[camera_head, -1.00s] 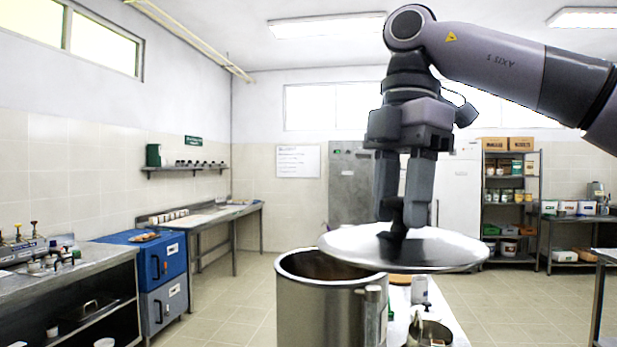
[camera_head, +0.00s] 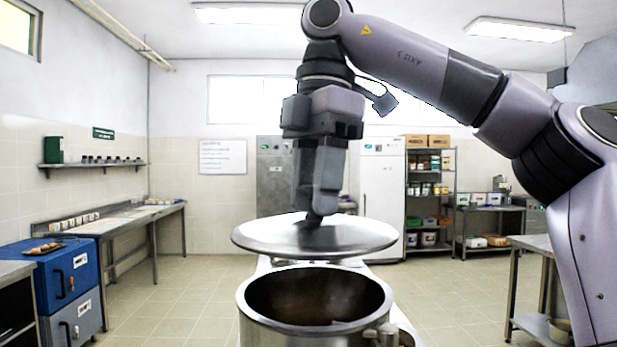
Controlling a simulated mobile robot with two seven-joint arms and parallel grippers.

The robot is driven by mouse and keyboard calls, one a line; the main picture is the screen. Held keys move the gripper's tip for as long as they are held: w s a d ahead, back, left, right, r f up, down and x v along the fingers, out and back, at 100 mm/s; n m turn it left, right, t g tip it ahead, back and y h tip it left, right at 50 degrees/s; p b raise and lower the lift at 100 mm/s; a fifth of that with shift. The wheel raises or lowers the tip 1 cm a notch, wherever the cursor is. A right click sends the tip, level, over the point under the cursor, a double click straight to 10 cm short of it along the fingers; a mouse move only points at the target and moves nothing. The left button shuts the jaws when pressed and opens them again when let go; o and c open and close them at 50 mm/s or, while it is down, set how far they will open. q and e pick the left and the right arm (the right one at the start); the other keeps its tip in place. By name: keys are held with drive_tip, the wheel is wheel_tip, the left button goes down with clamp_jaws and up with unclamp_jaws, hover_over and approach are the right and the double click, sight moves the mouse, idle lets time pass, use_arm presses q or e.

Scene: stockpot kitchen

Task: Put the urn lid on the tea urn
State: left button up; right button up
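The urn lid (camera_head: 265,238) is a wide, shallow steel disc. My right gripper (camera_head: 315,217) is shut on the knob at its centre and holds it in the air. The tea urn (camera_head: 285,333) is a steel cylinder with an open top at the bottom centre. Its dark inside shows below the lid. The lid appears above and a little beyond the urn's rim, with a gap between them, and looks nearly level. The knob is mostly hidden by the fingers. My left gripper is not in view.
The urn stands at a light-topped counter (camera_head: 404,318), mostly hidden behind it. A blue cabinet (camera_head: 62,278) and a long steel table (camera_head: 115,222) are at left. A steel table (camera_head: 540,243) is at right. Open tiled floor (camera_head: 190,290) lies between.

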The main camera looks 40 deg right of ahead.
sight(315, 220)
wheel_tip(315, 220, down, 4)
drive_tip(key=shift+r+b, duration=0.1)
drive_tip(key=shift+b, duration=0.3)
drive_tip(key=shift+f+b, duration=0.65)
drive_tip(key=shift+f, duration=0.1)
drive_tip(key=shift+f, duration=0.1)
idle(0.5)
drive_tip(key=shift+f, duration=0.45)
idle(0.3)
drive_tip(key=o, duration=1.3)
